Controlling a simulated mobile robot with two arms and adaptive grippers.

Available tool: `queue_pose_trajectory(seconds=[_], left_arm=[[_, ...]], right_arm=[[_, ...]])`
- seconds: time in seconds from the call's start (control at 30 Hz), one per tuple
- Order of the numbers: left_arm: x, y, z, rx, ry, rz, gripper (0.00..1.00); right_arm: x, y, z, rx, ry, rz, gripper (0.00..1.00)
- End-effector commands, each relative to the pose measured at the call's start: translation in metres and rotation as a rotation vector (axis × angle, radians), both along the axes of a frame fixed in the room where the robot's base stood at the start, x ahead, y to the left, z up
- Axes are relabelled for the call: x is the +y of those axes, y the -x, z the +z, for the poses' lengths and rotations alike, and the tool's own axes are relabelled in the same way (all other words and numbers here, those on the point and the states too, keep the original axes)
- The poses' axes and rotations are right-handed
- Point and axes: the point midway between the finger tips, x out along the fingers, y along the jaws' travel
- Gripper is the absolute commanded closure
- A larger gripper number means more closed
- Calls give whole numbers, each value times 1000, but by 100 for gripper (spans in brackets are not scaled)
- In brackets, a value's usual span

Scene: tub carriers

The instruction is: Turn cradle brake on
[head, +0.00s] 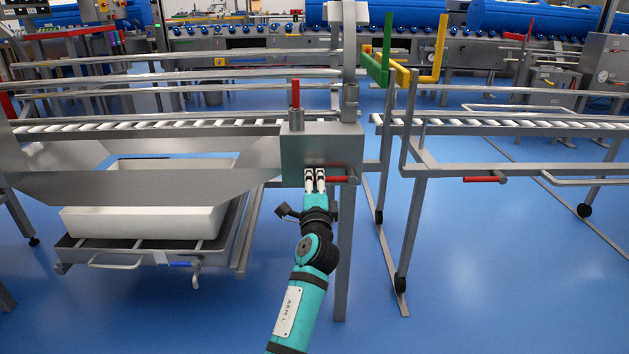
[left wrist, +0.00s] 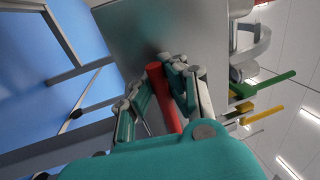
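My left gripper (head: 315,172) is at the front of a grey metal box on the cradle's frame. A red lever (head: 339,179) on that box lies just right of the fingers in the head view. In the left wrist view the red lever (left wrist: 163,95) runs between the two fingers, very near both. I cannot tell whether they touch it, and the fingers hide part of it. A second red lever (head: 295,94) stands upright on top of the box. My right gripper is not in view. No label shows which lever is the brake.
A white tub (head: 140,222) sits in the cradle at left, below a slanted metal guard. A roller rail (head: 500,125) on the right has its own red handle (head: 483,179). Green (head: 380,62) and yellow (head: 430,75) bars stand behind. Blue floor is clear in front.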

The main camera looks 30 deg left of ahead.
Motion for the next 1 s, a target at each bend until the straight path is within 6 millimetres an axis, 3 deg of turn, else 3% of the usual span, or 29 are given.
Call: queue_pose_trajectory(seconds=[0.07,0.1,0.33,0.67,1.0], left_arm=[[-3,0,-7,10,11,-4,100],[-3,0,-7,10,11,-4,91],[-1,0,-5,7,6,-2,62],[-4,4,-4,4,3,-1,62],[-33,47,-16,6,7,-3,62]], right_arm=[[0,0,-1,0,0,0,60],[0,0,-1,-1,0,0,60],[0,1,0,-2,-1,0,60],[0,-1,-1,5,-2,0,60],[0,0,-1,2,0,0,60]])
